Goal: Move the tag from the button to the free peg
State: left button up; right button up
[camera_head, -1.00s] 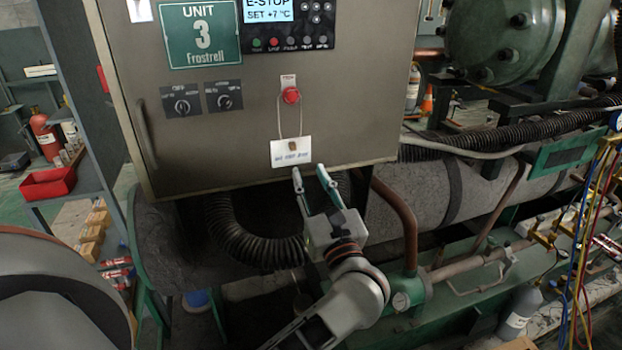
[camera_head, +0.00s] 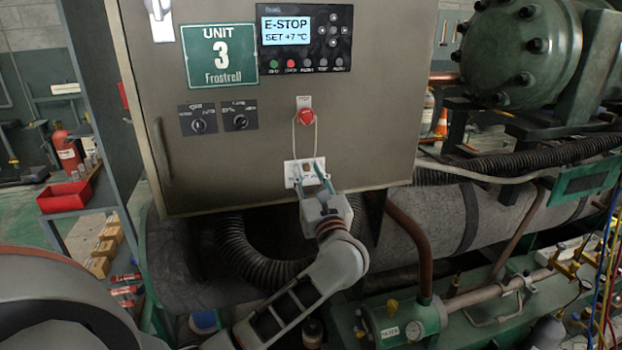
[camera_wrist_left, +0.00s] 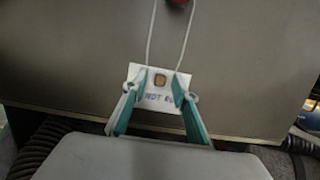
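The white tag (camera_head: 304,173) hangs by a thin cord loop from the red button (camera_head: 306,117) on the front of the grey cabinet. It also shows in the left wrist view (camera_wrist_left: 160,85), with a small brown square and partly covered blue lettering. My left gripper (camera_head: 310,184) is at the tag from below. In the left wrist view its fingers (camera_wrist_left: 153,97) are apart, one near each side edge of the tag, overlapping it in the picture. I cannot tell whether they touch it. My right gripper is not in view. I cannot make out a free peg for certain.
The cabinet (camera_head: 370,140) carries a display (camera_head: 286,31), two rotary switches (camera_head: 218,120) and a green Unit 3 sign (camera_head: 220,55). A white item (camera_head: 161,22) is at its upper left. Pipes and a black corrugated hose (camera_head: 245,262) run below it.

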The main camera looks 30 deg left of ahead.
aim_at(305, 151)
pick_arm(q)
jog(key=shift+c, duration=0.3)
grip_shut()
jog(key=shift+r, duration=0.15)
jog(key=shift+r+p, duration=1.1)
jog(key=shift+r, duration=0.4)
jog(key=r+v, duration=0.2)
jog(key=v, duration=0.6)
jog(key=shift+s+d, duration=0.25)
jog(key=shift+d, duration=0.05)
jog(key=shift+f, duration=0.15)
